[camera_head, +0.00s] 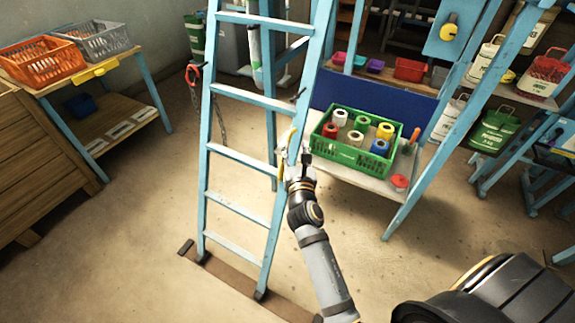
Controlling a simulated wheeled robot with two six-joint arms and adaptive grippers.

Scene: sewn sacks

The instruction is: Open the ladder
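The light blue ladder (207,130) stands upright in the left middle of the head view, its feet at a brown strip on the floor. A narrower blue leg (268,100) shows behind its rungs. A yellow part (287,140) is on or beside its right rail. My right gripper (298,160) is at that rail, close to the yellow part. Its fingers are small and overlap the rail, so I cannot tell if they touch or grip. A red hook with a chain (194,76) hangs by the left rail. My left gripper is not in view.
A green crate of colored spools (345,154) sits on a low shelf right of the ladder. A wooden table with orange (40,64) and grey baskets (97,40) stands at left. Blue-framed shelves with containers fill the right. Floor left of the ladder is clear.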

